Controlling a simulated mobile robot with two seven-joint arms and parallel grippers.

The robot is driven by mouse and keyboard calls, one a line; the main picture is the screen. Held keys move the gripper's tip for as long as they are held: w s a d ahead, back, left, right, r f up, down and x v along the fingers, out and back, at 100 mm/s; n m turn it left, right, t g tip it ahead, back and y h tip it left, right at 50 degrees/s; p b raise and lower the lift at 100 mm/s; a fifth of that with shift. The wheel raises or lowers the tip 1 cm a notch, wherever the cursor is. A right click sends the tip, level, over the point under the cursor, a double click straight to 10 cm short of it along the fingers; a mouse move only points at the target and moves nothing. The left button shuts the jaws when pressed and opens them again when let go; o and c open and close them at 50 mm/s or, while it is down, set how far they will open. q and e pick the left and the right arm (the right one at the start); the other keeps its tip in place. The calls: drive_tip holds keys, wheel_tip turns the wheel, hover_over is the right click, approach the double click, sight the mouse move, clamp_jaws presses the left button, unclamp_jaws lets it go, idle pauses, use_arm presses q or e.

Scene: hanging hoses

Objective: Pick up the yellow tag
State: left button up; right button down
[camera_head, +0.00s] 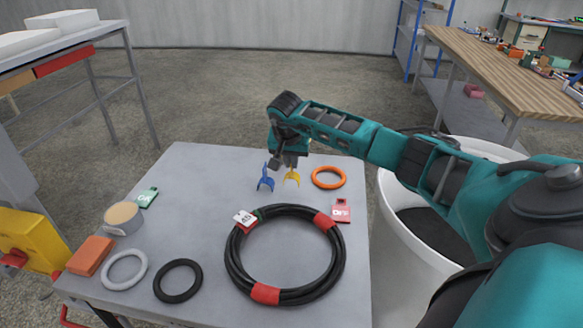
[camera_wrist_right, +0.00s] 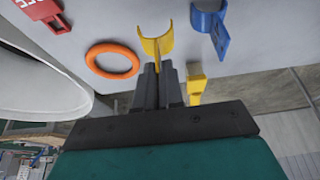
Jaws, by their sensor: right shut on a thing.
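The yellow tag (camera_head: 292,176) shows as a small forked, clip-like piece just below my right gripper (camera_head: 287,163), near the far edge of the grey table. In the right wrist view the yellow tag (camera_wrist_right: 157,46) has its curved prongs beyond my right fingertips (camera_wrist_right: 158,72). My right gripper is shut on it; the fingers hide part of it. Whether it touches the table is hard to tell. A second yellow piece (camera_wrist_right: 196,88) shows beside the fingers in the wrist view; whether it belongs to the tag is unclear. My left gripper is not in view.
A blue forked clip (camera_head: 265,179) stands close to the left, an orange ring (camera_head: 328,177) to the right. A black hose coil (camera_head: 236,267) with red bands lies nearer. The grey table (camera_head: 195,190) is bare at its middle left. A white bin (camera_head: 394,212) stands right.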

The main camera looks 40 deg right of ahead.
wheel_tip(320, 180, up, 17)
drive_tip(key=shift+r, duration=0.15)
drive_tip(key=shift+a, duration=0.1)
idle(1.6)
